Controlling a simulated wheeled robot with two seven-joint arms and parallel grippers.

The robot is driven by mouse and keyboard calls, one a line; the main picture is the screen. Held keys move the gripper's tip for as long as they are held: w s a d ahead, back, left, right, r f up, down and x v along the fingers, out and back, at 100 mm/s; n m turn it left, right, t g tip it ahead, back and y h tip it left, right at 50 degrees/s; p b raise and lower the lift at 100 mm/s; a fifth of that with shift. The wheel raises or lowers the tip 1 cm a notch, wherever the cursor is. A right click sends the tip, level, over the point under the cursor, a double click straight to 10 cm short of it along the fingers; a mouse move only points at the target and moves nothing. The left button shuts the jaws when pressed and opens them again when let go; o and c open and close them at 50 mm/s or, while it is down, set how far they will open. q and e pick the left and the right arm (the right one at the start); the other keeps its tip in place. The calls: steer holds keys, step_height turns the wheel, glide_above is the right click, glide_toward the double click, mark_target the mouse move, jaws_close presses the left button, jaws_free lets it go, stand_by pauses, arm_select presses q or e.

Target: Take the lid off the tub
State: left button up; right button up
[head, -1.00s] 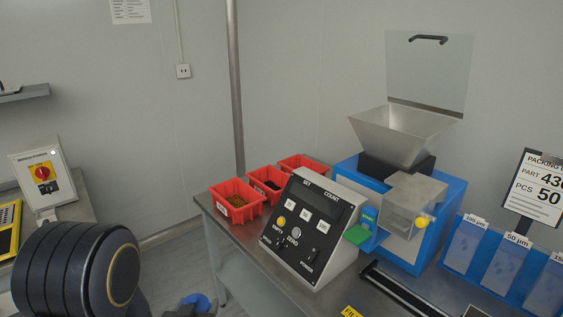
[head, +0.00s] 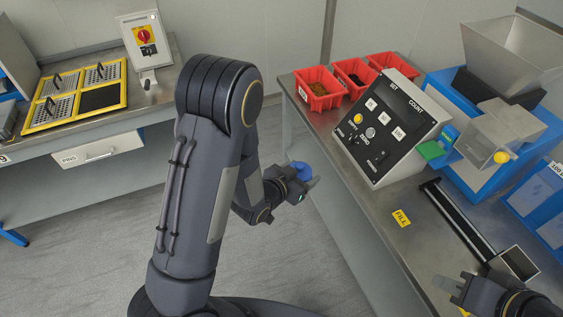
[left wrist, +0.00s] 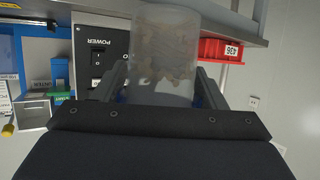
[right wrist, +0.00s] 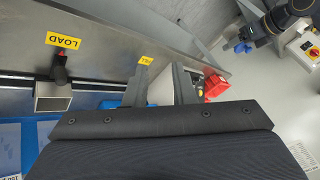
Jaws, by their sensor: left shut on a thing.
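My left gripper (head: 300,184) is shut on the tub, held in the air over the floor left of the bench. In the left wrist view the tub (left wrist: 165,45) is a frosted cylinder with brownish pieces inside, between the fingers. A round blue lid (head: 301,170) shows at the left gripper in the head view, and in the right wrist view (right wrist: 243,47); most of the tub's body is hidden there. My right gripper (head: 458,298) is over the bench's front, well apart from the tub. Its fingers (right wrist: 162,85) are spread with nothing held between them.
The steel bench (head: 365,215) carries red bins (head: 318,88), a counter console (head: 385,128), a blue feeder with a hopper (head: 510,50), a FILL label (head: 401,218) and a rail with a square cup (head: 515,263). Another bench (head: 105,130) stands at left. Floor between is open.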

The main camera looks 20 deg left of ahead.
steer(key=shift+o, duration=2.7)
steer(key=shift+w+r+n, duration=0.2)
steer(key=shift+w+n, duration=0.05)
steer(key=shift+n, duration=0.15)
steer(key=w+a+r+n+g+h, duration=0.1)
steer(key=w+a+r+n+g, duration=0.15)
steer(key=w+n, duration=0.55)
steer(key=n+t+h, duration=0.1)
steer(key=n+h, duration=0.4)
steer(key=n, duration=1.9)
glide_above(304, 173)
steer(key=s+d, duration=0.3)
step_height(304, 173, down, 4)
arm_select(q)
steer(key=w+d+f+m+g+h, duration=0.1)
steer(key=d+f+m+g+h, duration=0.1)
steer(key=d, duration=0.5)
steer(key=shift+d+m+h, duration=0.15)
steer(key=shift+m+h, duration=0.75)
steer(key=shift+h, duration=0.1)
arm_select(e)
steer(key=x, duration=1.1)
steer(key=shift+a, duration=0.3)
steer(key=shift+f, duration=0.1)
